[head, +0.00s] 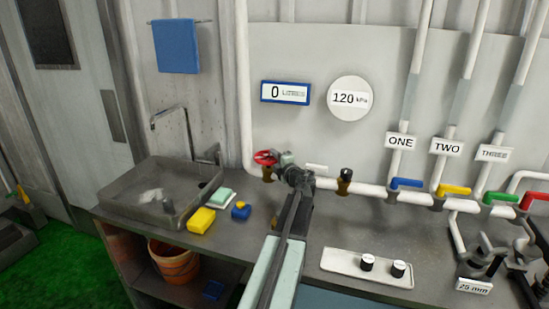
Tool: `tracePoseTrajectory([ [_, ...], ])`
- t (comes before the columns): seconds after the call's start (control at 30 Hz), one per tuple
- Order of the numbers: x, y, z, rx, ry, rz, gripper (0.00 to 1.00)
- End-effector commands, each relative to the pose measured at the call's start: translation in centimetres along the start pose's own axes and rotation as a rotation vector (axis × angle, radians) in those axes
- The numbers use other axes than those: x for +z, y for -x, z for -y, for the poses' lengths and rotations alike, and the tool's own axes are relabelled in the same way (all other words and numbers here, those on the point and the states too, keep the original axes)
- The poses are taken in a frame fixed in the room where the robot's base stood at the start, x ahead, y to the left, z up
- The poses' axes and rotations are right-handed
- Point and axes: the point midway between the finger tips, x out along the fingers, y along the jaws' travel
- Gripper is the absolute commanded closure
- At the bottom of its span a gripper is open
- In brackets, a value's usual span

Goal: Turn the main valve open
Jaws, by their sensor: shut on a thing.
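The red round handle (264,157) sits on a brass valve on the white pipe, low on the wall; I take it for the main valve. My gripper (281,159) reaches it from the right and is shut on its right edge. The gripper body and arm cover part of the pipe just right of the valve. The exact finger contact is small and hard to make out. A wall display (285,92) reads 0 litres, and a round gauge (349,99) reads 120 kPa.
A black-topped fitting (345,175) stands close right of my gripper. Blue (407,183), yellow (454,189), green (501,198) and red levers (534,200) line the pipe.

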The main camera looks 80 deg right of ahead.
Motion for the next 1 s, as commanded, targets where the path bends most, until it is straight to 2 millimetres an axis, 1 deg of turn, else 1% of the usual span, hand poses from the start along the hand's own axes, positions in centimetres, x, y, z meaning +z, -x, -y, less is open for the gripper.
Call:
tracePoseTrajectory([
  [0.03, -0.1, -0.1, -0.1, 0.003, -0.003, -0.001, 0.75],
  [0.07, -0.1, -0.1, -0.1, 0.003, -0.003, -0.001, 0.67],
  [0.1, -0.1, -0.1, -0.1, 0.002, -0.003, -0.001, 0.62],
  [0.37, 0.0, 0.0, -0.1, 0.001, -0.002, 0.000, 0.62],
  [0.47, 0.0, 0.3, 0.0, 0.001, -0.001, 0.001, 0.62],
  [0.57, -0.1, 1.4, 0.0, 0.001, -0.001, 0.002, 0.62],
  [0.83, -0.2, 6.6, 0.0, 0.002, -0.002, 0.002, 0.62],
  [0.9, -0.2, 7.5, 0.0, 0.002, -0.002, 0.001, 0.62],
  [1.0, -0.1, 7.8, 0.0, 0.002, -0.002, 0.000, 0.62],
])
